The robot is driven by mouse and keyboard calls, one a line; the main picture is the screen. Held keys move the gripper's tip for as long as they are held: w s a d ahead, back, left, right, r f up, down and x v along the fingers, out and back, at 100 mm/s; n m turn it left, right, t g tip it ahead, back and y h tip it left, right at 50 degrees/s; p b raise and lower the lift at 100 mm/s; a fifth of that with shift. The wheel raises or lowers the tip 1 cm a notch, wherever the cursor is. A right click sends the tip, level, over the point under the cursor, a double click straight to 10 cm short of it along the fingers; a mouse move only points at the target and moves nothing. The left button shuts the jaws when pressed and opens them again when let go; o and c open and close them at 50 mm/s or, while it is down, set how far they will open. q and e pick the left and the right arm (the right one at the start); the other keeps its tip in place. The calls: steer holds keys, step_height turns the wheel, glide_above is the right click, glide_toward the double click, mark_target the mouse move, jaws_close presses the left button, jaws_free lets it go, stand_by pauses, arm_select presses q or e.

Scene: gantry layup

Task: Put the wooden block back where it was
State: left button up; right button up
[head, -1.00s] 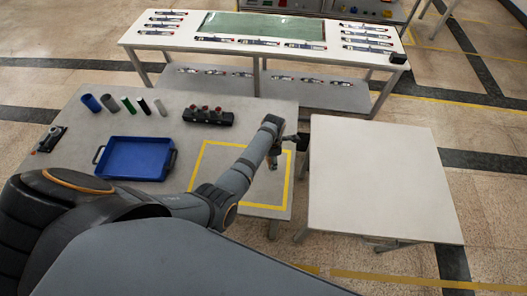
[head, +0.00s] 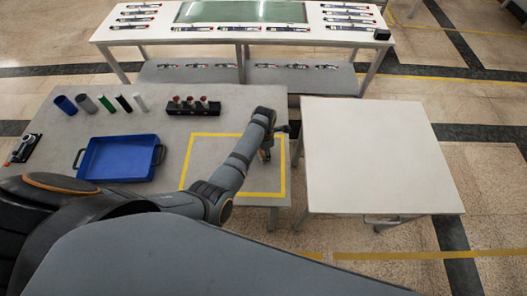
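My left arm reaches from the lower left over the grey table (head: 60,170). My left gripper (head: 266,153) points down at the right part of the yellow taped square (head: 233,194), near the table's right edge. It is small and partly hidden by its own wrist, so I cannot tell whether its fingers are open or shut. I cannot make out the wooden block; it may be hidden at or behind the gripper. My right gripper is not in view.
A blue tray (head: 120,158) and a row of cylinders, including a green one (head: 106,104), stand left on the grey table. A black holder (head: 194,107) with red-topped pieces is behind the square. A bare white table (head: 375,155) stands right, across a narrow gap.

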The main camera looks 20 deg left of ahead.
arm_select(q)
steer(key=shift+o, duration=2.1)
steer(key=shift+w+a, duration=0.1)
steer(key=shift+r, duration=0.25)
step_height(320, 180, up, 7)
steer(key=p, duration=0.7)
steer(key=shift+f, duration=0.2)
steer(key=shift+r, duration=2.6)
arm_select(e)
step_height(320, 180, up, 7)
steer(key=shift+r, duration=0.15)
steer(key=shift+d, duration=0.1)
